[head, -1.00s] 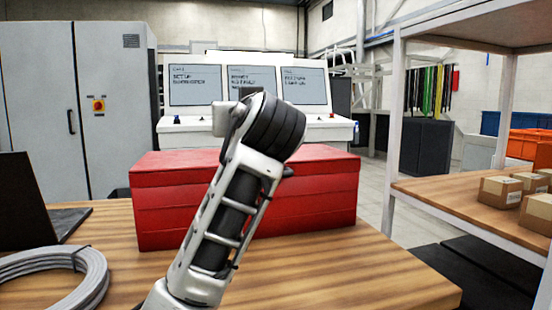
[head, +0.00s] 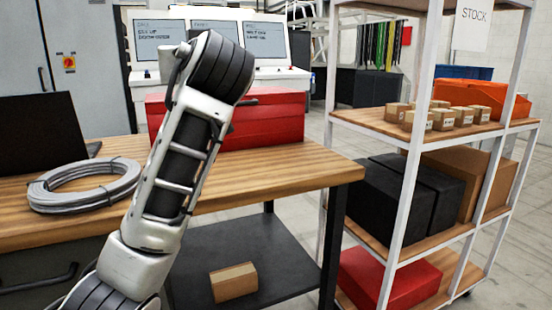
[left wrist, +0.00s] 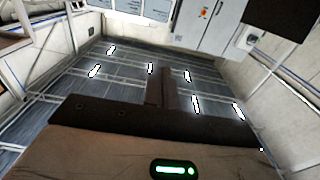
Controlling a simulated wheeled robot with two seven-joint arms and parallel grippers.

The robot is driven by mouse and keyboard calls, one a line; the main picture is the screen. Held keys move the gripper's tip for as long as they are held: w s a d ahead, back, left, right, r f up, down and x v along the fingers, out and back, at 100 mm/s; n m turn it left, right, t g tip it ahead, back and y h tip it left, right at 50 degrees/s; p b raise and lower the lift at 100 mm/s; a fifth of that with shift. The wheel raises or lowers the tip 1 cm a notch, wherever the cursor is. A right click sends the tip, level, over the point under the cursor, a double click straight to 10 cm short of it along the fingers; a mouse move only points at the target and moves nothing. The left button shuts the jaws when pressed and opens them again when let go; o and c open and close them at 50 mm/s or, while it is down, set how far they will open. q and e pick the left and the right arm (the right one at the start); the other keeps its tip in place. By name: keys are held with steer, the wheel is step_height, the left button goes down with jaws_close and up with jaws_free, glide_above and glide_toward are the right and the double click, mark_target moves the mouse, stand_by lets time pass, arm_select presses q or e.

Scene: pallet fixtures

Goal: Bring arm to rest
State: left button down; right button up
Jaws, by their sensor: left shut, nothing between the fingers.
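My left arm (head: 180,160) rises from the lower left of the head view, its grey and black links bent at a joint near the top. It stands in front of the wooden table and hides part of it. The hand is not visible in the head view. In the left wrist view, my left gripper (left wrist: 161,88) shows as a dark body with a green light and its fingers together in the middle, nothing between them. My right gripper is in neither view.
A wooden table (head: 265,178) holds a red box (head: 270,125), a coiled grey cable (head: 60,190) and a dark laptop-like panel (head: 40,135). A cardboard box (head: 233,282) lies on its lower shelf. A white-framed rack (head: 408,180) with cartons stands at right. Ceiling lights show in the left wrist view.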

arm_select(q)
step_height(320, 180, down, 19)
steer(key=w+m+g+h+p, duration=0.1)
steer(key=w+m+h+p, duration=0.15)
steer(key=m+h, duration=0.2)
steer(key=s+f+m+g+h+p, duration=0.1)
steer(key=s+f+h, duration=0.15)
steer(key=f, duration=0.45)
steer(key=s+f+m+g+h+p, duration=0.1)
steer(key=s+f, duration=0.2)
steer(key=f, duration=0.5)
steer(key=s+f+g+h+p, duration=0.1)
steer(key=s+f, duration=0.5)
steer(key=s, duration=0.6)
steer(key=s+f+g+h+p, duration=0.2)
steer(key=s+f, duration=0.5)
steer(key=s, duration=0.6)
steer(key=shift+s+a+f+p, duration=0.15)
steer(key=shift+s+p, duration=0.1)
steer(key=shift+p, duration=0.25)
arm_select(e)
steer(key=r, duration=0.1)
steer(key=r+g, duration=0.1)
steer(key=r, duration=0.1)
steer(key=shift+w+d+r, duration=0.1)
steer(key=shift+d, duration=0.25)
arm_select(q)
steer(key=shift+m, duration=0.25)
